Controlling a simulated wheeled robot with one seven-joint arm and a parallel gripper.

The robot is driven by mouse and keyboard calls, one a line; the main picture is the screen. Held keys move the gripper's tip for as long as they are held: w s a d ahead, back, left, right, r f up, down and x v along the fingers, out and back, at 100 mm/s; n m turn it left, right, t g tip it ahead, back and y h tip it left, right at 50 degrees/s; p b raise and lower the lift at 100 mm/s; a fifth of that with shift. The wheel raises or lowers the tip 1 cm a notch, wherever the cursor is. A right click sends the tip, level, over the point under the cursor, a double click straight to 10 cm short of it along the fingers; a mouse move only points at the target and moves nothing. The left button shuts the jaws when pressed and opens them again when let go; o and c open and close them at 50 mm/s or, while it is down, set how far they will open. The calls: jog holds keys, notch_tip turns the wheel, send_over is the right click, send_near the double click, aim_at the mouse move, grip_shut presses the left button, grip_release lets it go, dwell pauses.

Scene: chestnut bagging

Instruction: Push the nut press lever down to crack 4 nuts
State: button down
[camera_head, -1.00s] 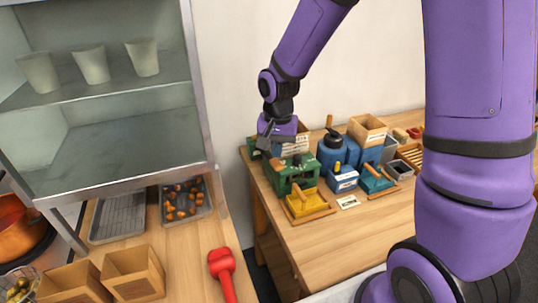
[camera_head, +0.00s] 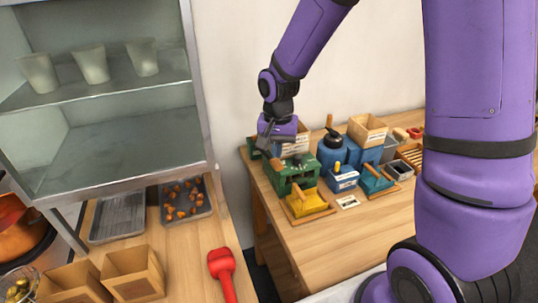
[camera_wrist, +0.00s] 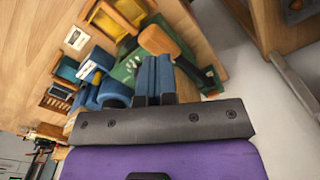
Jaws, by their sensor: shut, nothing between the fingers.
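The green nut press (camera_head: 290,175) stands at the near left corner of the right-hand table. It also shows in the wrist view as a green body (camera_wrist: 128,68). A lever with a tan wooden handle (camera_wrist: 158,41) shows in the wrist view just past my fingertips. My gripper (camera_head: 265,143) is above the left part of the press, pointing down. In the wrist view my gripper (camera_wrist: 153,65) has its two blue fingers closed together, with nothing between them. I cannot tell whether they touch the handle. No nuts are visible in the press.
A yellow tray (camera_head: 309,204) sits in front of the press. A blue grinder (camera_head: 332,150), a blue box (camera_head: 343,178) and a cardboard bin (camera_head: 367,130) stand to its right. The table's front is clear. A tray with several chestnuts (camera_head: 186,199) lies on the left counter.

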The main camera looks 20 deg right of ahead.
aim_at(277, 162)
jog(key=shift+f, duration=1.1)
jog(key=shift+f, duration=1.2)
